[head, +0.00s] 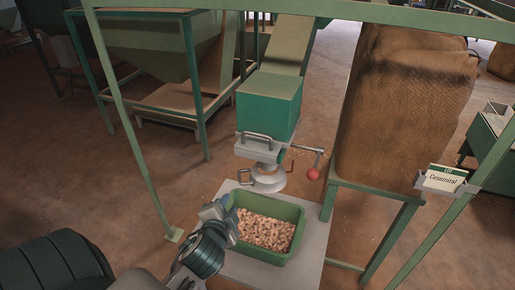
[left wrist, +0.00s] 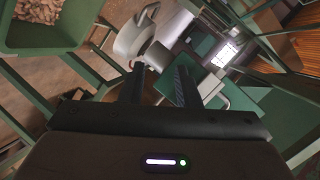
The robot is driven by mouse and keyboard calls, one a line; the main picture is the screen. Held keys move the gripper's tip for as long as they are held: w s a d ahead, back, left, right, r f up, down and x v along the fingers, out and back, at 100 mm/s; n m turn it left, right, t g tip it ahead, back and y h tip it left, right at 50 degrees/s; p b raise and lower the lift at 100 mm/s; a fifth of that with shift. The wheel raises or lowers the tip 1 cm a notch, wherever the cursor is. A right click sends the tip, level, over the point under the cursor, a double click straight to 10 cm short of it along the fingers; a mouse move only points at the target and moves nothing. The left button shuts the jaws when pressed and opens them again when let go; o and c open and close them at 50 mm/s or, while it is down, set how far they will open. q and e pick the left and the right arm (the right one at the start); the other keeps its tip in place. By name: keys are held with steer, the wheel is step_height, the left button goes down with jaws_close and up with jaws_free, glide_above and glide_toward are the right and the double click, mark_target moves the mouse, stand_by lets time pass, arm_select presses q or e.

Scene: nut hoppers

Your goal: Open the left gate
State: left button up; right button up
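A green chute box (head: 268,105) ends in a grey metal gate housing (head: 258,147) with a bar handle on its front. A lever with a red ball knob (head: 313,173) sticks out to its right. A round metal spout (head: 268,178) with small side handles hangs below. A grey metal fitting also shows ahead of the fingers in the left wrist view (left wrist: 135,38). My left gripper (head: 217,208) is beside the green bin's left end, below and left of the spout. Its two dark fingers (left wrist: 160,86) are apart, with nothing between them. My right gripper is not in view.
A green bin (head: 298,238) of nuts stands on a pale board (head: 318,230) under the spout. A large brown sack (head: 400,100) on a green stand is at the right, with a label card (head: 443,179). A green frame post (head: 135,135) stands left.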

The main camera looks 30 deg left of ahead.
mark_target(257, 135)
arm_select(q)
steer(key=w+d+r+m+t, duration=0.1)
steer(key=w+r+m+t, duration=0.25)
steer(key=r, duration=0.25)
steer(key=w+r+m+t, duration=0.3)
steer(key=r+m, duration=0.2)
steer(key=r, duration=0.1)
steer(key=shift+h, duration=0.5)
steer(key=p+x, duration=0.3)
steer(key=x, duration=0.7)
steer(key=shift+d+r+p, duration=0.1)
steer(key=shift+p, duration=0.2)
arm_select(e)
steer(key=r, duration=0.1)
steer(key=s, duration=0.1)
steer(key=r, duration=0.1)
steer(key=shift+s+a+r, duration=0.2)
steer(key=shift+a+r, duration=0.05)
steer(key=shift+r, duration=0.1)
arm_select(q)
jaws_close()
